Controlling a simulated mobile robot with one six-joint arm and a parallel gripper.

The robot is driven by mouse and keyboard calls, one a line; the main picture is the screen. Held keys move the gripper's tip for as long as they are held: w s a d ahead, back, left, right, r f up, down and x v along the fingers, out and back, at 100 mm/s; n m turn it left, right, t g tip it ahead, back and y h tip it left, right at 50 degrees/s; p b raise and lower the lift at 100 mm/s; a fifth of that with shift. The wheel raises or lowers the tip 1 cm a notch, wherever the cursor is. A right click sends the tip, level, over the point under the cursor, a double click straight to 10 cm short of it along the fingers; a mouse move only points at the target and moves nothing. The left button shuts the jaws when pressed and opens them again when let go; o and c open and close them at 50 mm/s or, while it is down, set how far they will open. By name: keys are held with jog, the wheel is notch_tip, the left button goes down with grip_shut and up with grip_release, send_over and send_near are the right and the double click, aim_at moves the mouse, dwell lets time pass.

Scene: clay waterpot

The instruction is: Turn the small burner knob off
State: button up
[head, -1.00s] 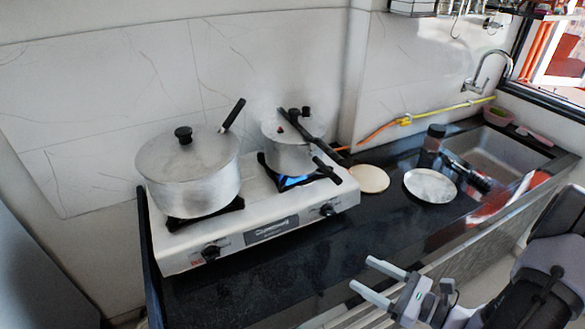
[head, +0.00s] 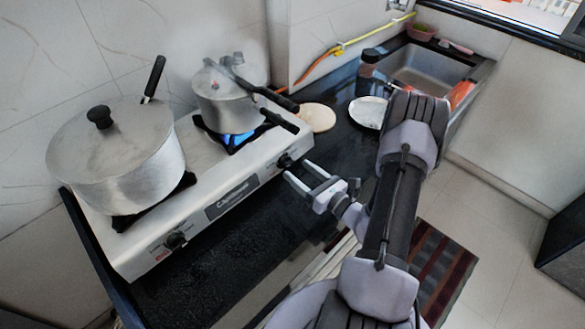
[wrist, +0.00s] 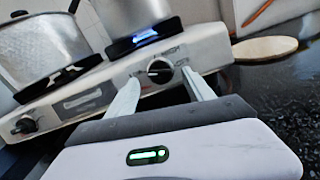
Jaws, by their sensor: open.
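The small burner knob (head: 284,160) is a black round knob on the right of the stove's front panel. In the wrist view the knob (wrist: 160,71) shows between and beyond my two fingers, with its pale pointer bar roughly level. A blue flame (head: 236,140) burns under the small pressure cooker (head: 226,103); the flame also shows in the wrist view (wrist: 145,36). My gripper (head: 299,173) is open and empty, its fingers pointing at the knob from just in front. I cannot tell whether a finger touches the panel.
A large lidded pot (head: 118,155) stands on the left burner, above the other knob (head: 175,240). A pale round board (head: 316,117) and a metal plate (head: 368,111) lie right of the stove. The black counter (head: 230,245) in front is clear.

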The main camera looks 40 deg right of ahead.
aim_at(291, 165)
jog(key=shift+w+a, duration=0.2)
jog(key=shift+w, duration=1.65)
grip_shut()
